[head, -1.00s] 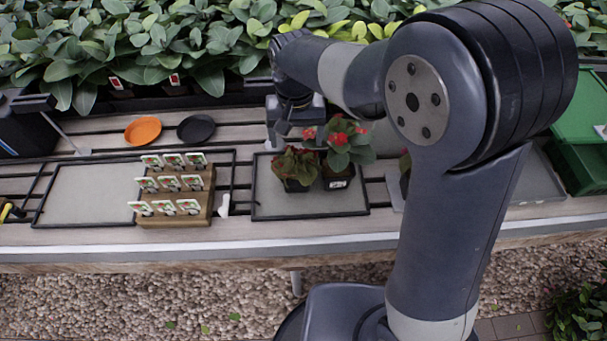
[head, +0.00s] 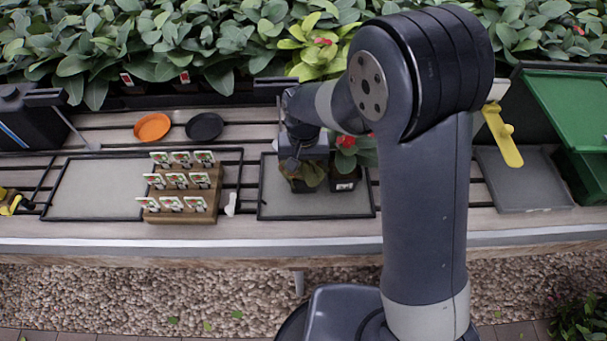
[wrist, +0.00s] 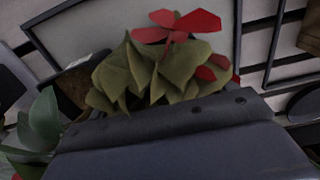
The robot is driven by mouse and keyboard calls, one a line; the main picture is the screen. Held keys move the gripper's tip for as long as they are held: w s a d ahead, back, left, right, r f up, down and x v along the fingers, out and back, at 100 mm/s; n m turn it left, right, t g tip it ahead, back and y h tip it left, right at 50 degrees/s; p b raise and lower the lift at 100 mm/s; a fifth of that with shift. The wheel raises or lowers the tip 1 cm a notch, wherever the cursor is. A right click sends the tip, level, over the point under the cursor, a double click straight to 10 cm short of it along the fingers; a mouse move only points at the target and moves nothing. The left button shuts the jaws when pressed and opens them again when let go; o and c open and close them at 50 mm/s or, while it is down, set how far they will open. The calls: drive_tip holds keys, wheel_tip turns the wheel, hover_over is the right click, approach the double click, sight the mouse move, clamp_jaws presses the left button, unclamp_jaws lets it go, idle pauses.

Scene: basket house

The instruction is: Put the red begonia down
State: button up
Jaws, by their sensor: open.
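Two potted plants with red flowers stand side by side on the grey black-rimmed tray (head: 272,205). The left one (head: 306,180), with dull olive leaves, shows in the wrist view as the plant (wrist: 150,78) with red petals. The right one (head: 345,180) has green leaves, a dark pot and a red flower; its leaves show at the wrist view's left edge (wrist: 42,122). I cannot tell for sure which is the red begonia. My gripper (head: 300,160) is open, low over the left plant and hiding its top. The wrist view does not show the fingertips.
A wooden block (head: 183,215) with several picture cards stands left of the tray. An empty tray (head: 95,190) lies further left. Orange (head: 152,127) and black (head: 204,127) dishes sit behind. A grey tray (head: 522,180) and green bin (head: 575,110) are at right.

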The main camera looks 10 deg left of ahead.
sight(303, 171)
drive_tip(key=c, duration=0.8)
drive_tip(key=shift+r, duration=0.15)
drive_tip(key=shift+c, duration=0.2)
wheel_tip(303, 171, up, 10)
